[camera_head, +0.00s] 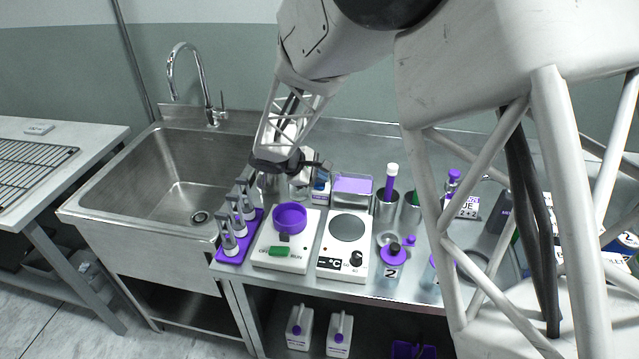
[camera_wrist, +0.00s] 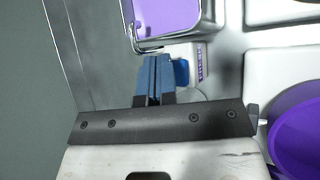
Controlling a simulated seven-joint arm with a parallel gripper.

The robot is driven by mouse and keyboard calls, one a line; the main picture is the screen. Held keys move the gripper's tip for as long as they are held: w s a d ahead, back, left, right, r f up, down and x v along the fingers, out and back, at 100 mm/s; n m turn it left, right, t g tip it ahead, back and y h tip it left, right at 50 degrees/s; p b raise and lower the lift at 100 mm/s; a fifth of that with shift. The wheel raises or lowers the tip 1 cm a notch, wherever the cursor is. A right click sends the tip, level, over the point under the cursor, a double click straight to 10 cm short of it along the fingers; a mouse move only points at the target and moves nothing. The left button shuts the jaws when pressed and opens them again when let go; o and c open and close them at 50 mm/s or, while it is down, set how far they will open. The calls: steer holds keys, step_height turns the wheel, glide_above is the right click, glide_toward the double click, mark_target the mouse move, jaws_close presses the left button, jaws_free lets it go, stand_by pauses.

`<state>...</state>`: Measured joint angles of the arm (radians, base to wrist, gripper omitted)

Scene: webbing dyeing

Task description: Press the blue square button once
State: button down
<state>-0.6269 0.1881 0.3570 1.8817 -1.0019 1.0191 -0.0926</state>
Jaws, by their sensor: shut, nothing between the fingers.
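No blue square button can be made out for certain. In the wrist view a small blue piece (camera_wrist: 181,72) shows just right of my fingertips; whether it is the button, I cannot tell. My gripper (camera_wrist: 155,60) is shut and empty, its blue fingers pressed together and pointing toward the metal tray. In the head view my gripper (camera_head: 321,176) hangs over the back of the counter, behind the two white devices, with its fingers partly hidden.
A metal tray with purple contents (camera_head: 352,187) stands behind the hot plate. A purple rack of bottles (camera_head: 236,238) is left of the devices, beside the sink (camera_head: 160,180).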

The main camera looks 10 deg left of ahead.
mark_target(320, 185)
steer(key=shift+f, duration=0.15)
stand_by(0.3)
steer(key=shift+r, duration=0.9)
steer(key=shift+r, duration=0.1)
steer(key=shift+r, duration=2.35)
